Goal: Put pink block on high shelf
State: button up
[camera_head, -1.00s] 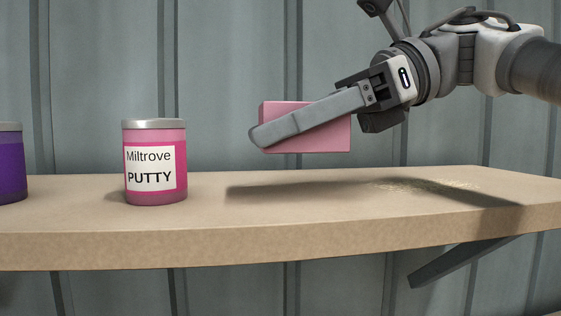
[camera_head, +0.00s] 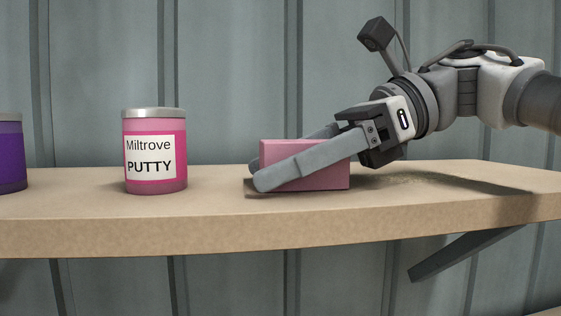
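The pink block (camera_head: 325,181) sits low on the wooden shelf (camera_head: 200,225), right of centre in the head view, and appears to rest on its top. My gripper (camera_head: 257,175) comes in from the upper right, tilted down. Its fingers look spread open, one in front of the block and the other behind. The near finger crosses the block's front face; most of the far finger is hidden behind the block. Whether either finger still touches the block cannot be told.
A pink Miltrove putty jar (camera_head: 155,152) with a silver lid stands left of the block, with a clear gap between. A purple jar (camera_head: 10,153) is cut by the left edge. A dusty patch (camera_head: 405,179) lies right of the block. A corrugated wall (camera_head: 230,80) stands behind.

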jog(key=shift+r, duration=0.1)
jog(key=shift+d+r, duration=0.1)
jog(key=shift+r, duration=0.1)
jog(key=p+v, duration=0.1)
jog(key=v, duration=1)
jog(key=shift+w+d+p, duration=0.15)
jog(key=shift+d+p, duration=0.15)
jog(key=shift+d, duration=0.1)
